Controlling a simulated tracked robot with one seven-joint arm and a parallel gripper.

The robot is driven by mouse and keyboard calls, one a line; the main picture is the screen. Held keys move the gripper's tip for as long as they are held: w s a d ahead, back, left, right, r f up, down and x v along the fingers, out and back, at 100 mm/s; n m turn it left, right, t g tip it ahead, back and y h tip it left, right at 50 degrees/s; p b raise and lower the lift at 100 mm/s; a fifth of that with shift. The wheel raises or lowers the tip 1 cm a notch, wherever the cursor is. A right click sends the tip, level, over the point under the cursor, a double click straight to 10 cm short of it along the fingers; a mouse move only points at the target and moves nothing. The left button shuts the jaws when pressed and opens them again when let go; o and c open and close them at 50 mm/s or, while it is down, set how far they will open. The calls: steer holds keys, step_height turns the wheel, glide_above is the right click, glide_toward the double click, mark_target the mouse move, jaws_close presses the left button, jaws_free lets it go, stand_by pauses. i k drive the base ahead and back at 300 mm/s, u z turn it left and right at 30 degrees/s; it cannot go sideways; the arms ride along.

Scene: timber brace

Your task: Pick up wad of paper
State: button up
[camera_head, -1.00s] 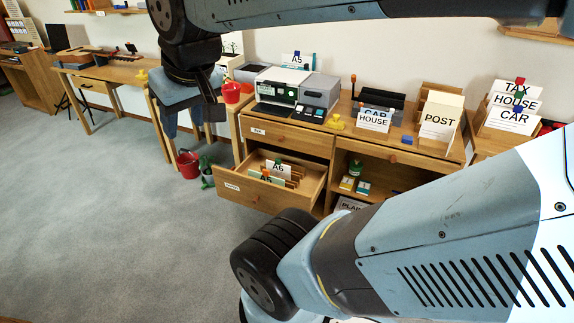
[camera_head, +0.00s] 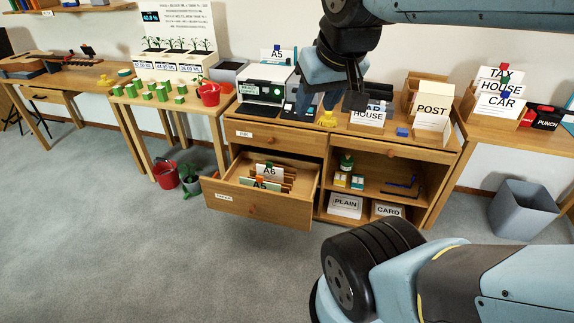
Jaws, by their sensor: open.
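I cannot make out a wad of paper in this view. My gripper (camera_head: 324,103) hangs from my arm at the upper middle, fingers pointing down and apart. Nothing shows between the fingers. The gripper hides part of the desk top behind it, and its height above the desk is hard to tell.
A drawer (camera_head: 247,203) with A5 and A6 folders stands open toward me. A red bucket (camera_head: 166,174) is on the floor at left. The carpet (camera_head: 130,260) in front is clear.

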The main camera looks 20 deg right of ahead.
mark_target(269, 172)
steer(key=z, duration=0.2)
steer(key=i, duration=1)
steer(key=u, duration=0.05)
